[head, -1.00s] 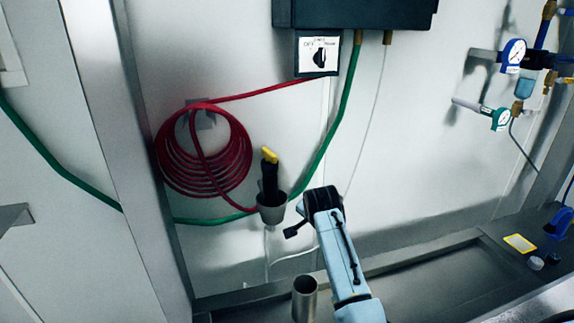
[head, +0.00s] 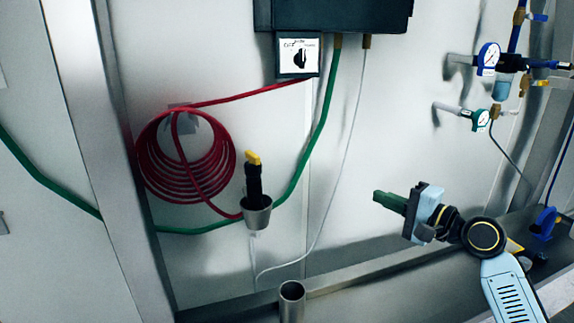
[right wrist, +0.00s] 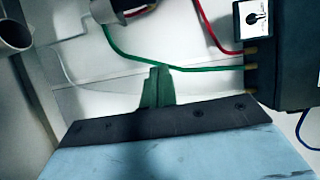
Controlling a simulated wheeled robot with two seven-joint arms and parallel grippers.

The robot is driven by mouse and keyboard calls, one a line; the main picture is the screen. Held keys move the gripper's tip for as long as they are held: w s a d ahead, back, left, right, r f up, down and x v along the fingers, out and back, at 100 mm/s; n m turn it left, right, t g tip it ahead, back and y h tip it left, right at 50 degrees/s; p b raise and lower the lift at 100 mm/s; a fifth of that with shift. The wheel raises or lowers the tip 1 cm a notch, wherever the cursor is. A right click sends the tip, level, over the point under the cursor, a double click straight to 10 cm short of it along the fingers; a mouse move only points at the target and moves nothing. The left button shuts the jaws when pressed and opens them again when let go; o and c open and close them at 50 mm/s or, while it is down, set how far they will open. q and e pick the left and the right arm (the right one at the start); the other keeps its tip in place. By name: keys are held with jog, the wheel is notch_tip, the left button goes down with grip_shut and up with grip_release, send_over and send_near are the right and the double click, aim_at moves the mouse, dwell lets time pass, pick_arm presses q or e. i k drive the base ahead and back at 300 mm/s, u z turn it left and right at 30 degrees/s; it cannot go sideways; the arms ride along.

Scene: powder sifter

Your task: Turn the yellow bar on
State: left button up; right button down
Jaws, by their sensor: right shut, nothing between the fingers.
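Two yellow parts show in the head view, and I cannot tell which one is the yellow bar. A small yellow lever (head: 541,83) sits on the blue pipework at the upper right, below a blue handle. A yellow-topped black tool (head: 253,172) stands upright in a grey cup on the wall. My right gripper (head: 388,201) is shut and empty, its green fingers pointing left, between these two and touching neither. Its fingers (right wrist: 157,88) also show together in the right wrist view. My left gripper is out of view.
Gauges (head: 489,59) hang beside the pipework. A dark box (head: 333,15) with a knob plate (head: 298,56) is above centre. A red coiled hose (head: 150,180) and a green hose (head: 318,140) run along the wall. A metal tube (head: 291,303) stands in front.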

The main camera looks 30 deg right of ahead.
aim_at(254, 159)
jog(key=z, duration=0.5)
jog(key=k, duration=0.55)
jog(key=u, duration=0.45)
jog(key=i, duration=1.1)
jog(key=u, duration=0.15)
